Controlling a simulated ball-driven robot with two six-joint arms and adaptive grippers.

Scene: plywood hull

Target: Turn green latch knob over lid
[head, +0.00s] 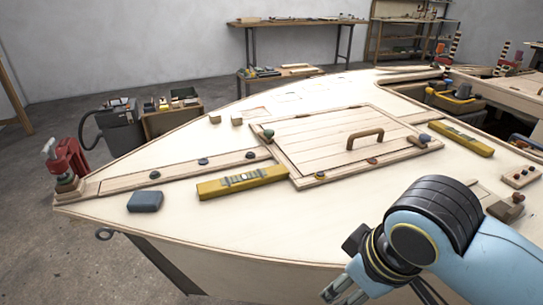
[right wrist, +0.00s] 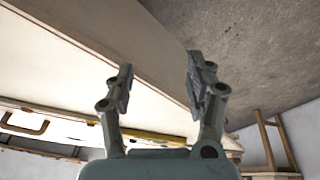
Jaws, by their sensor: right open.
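The green latch knob (head: 268,134) sits at the left corner of the plank lid (head: 318,128) on the boat's deck. I cannot tell whether its latch piece lies over the lid or beside it. The lid is flat in its frame and has a wooden handle (head: 365,138). A blue knob (head: 424,139) is at the lid's right side. My right gripper (head: 345,291) is low at the front of the hull, well apart from the green knob. In the right wrist view my right gripper (right wrist: 158,80) is open and empty. My left gripper is not in view.
A yellow level (head: 243,181) lies in front of the lid's left part, and another (head: 461,138) lies to its right. Bare deck (head: 270,225) lies in front of the lid.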

